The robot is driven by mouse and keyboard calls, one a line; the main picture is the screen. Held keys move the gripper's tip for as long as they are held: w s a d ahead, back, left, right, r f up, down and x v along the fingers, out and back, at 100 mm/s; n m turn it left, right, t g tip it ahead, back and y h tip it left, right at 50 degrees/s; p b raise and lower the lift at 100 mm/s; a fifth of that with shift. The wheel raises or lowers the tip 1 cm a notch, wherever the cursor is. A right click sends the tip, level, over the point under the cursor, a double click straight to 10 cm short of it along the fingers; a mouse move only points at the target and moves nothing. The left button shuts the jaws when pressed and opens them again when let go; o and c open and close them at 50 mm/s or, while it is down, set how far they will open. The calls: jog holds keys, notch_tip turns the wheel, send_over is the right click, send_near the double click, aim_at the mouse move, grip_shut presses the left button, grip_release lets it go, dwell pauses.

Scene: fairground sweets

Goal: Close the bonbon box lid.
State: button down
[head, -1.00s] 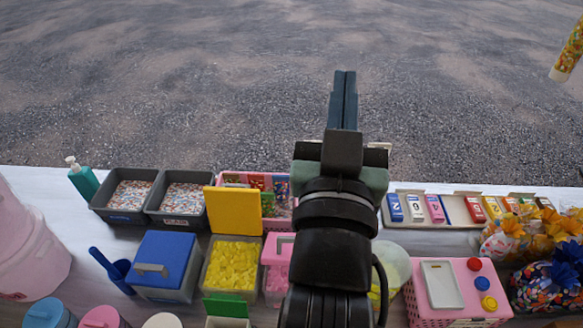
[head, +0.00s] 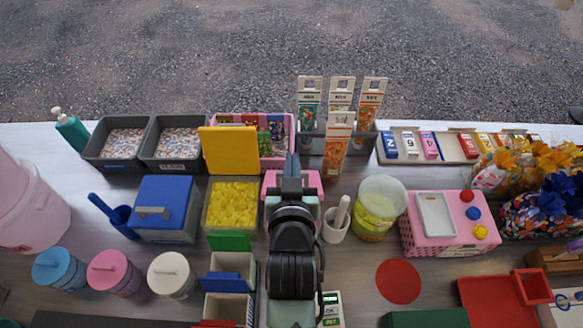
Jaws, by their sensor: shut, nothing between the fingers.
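A clear box of yellow sweets (head: 232,206) stands left of my arm, and its yellow lid (head: 229,150) is up, standing open at the box's far edge. This looks like the bonbon box. A box with a blue lid (head: 163,203) and a handle stands to its left, its lid down. A box with a pink lid (head: 313,183) is mostly hidden behind my gripper. My gripper (head: 292,160) is shut and empty, pointing away over the pink-lidded box, to the right of the yellow lid.
Grey trays of sprinkles (head: 122,142) stand at the back left. Tall sweet packets (head: 371,100) stand in a rack at the back. A pot with a pestle (head: 337,222), a yellow-filled jar (head: 375,220) and a pink button box (head: 445,240) are to the right. Small open boxes stand in front.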

jog(key=x, duration=0.3)
jog(key=shift+r, duration=0.1)
jog(key=shift+s+f+p, duration=0.25)
jog(key=shift+f+p, duration=0.1)
jog(key=shift+f, duration=0.2)
jog(key=shift+s+f+p, duration=0.25)
jog(key=shift+f+p, duration=0.05)
jog(key=shift+f, duration=0.25)
jog(key=shift+s+f, duration=0.55)
jog(key=shift+f, duration=0.15)
jog(key=shift+s+f, duration=0.1)
jog(key=shift+f, duration=0.05)
